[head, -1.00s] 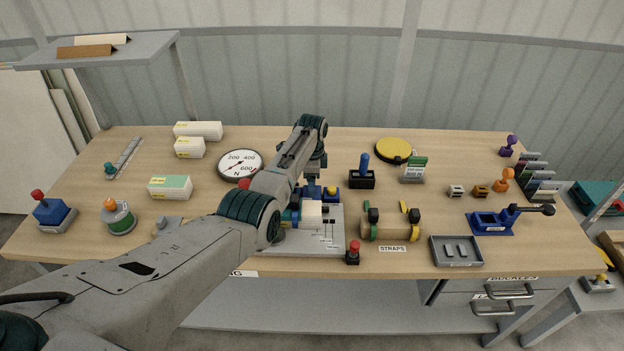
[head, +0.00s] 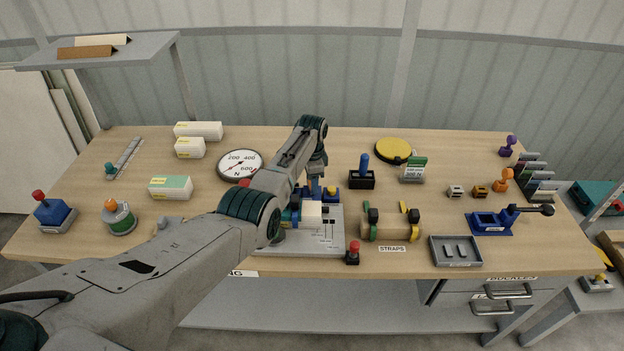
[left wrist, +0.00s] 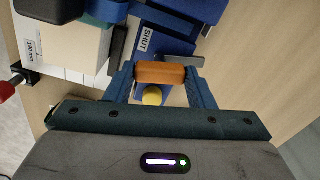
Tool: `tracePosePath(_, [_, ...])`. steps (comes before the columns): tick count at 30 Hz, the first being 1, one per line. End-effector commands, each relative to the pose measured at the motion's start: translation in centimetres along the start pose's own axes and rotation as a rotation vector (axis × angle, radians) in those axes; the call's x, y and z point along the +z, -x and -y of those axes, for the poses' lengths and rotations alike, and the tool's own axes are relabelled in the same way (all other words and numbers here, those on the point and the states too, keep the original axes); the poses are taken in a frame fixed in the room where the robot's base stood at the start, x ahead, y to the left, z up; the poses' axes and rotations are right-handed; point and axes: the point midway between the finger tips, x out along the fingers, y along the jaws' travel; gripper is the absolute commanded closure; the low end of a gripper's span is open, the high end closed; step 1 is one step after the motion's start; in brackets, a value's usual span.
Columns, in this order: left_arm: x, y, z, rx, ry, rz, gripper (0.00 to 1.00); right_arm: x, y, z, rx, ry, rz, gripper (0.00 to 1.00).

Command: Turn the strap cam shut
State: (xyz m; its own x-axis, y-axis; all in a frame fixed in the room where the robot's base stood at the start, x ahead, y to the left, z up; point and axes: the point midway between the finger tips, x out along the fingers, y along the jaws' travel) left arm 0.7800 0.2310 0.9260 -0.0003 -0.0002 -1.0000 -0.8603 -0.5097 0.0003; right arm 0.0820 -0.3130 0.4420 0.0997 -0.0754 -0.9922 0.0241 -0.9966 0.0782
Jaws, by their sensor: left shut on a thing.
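The strap cam's orange grip (left wrist: 162,73) is between the two blue fingers of my left gripper (left wrist: 162,76) in the left wrist view. The gripper is shut on it. In the head view my left gripper (head: 316,182) points down at the far side of the blue fixture. The fixture's blue body (left wrist: 160,40) carries a label reading SHUT beside the grip, with a grey bar next to it. A yellow knob (left wrist: 152,96) shows between the fingers. My left arm hides part of the fixture in the head view. My right gripper is not in view.
A white box (left wrist: 75,50) sits in the fixture on a grey plate (head: 325,243). A red-topped button (head: 352,252) stands at its right front. The strap spool (head: 390,224) and a grey tray (head: 456,250) are to the right. A black block with blue lever (head: 362,175) stands behind.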

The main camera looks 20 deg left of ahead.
Motion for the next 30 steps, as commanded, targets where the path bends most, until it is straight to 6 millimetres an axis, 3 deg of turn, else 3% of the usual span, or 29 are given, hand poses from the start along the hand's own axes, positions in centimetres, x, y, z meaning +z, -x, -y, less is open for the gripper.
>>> tracePosePath(30, [0.0,0.1,0.0,-0.001,0.96,0.0,0.74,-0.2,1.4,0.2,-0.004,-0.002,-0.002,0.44])
